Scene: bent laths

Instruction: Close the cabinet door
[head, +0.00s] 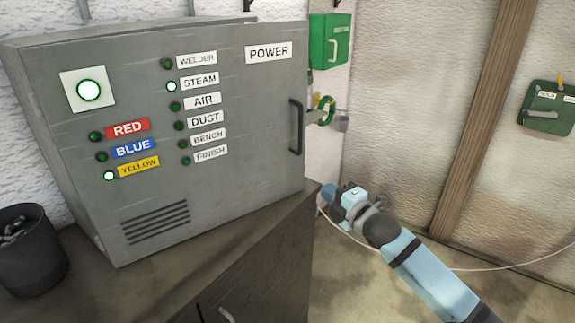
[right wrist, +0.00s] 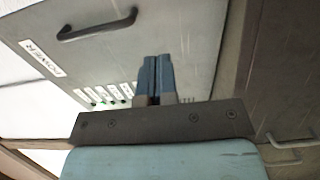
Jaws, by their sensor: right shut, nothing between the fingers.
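The grey cabinet (head: 60,150) stands on a bench at the left. Its door (head: 240,110) carries labels, lamps and a dark handle (head: 297,125) near its right edge. In the right wrist view the door (right wrist: 190,40) and handle (right wrist: 97,23) show behind the fingers. My right gripper (head: 328,193) is shut and empty, low and right of the door; its fingers (right wrist: 154,78) are together. My left gripper is not in view.
The bench (head: 262,240) has a dark front with handles. A dark bin (head: 32,255) stands at the far left. Green boxes (head: 330,42) (head: 547,108) hang on the walls. A pale cable (head: 500,267) runs along the right.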

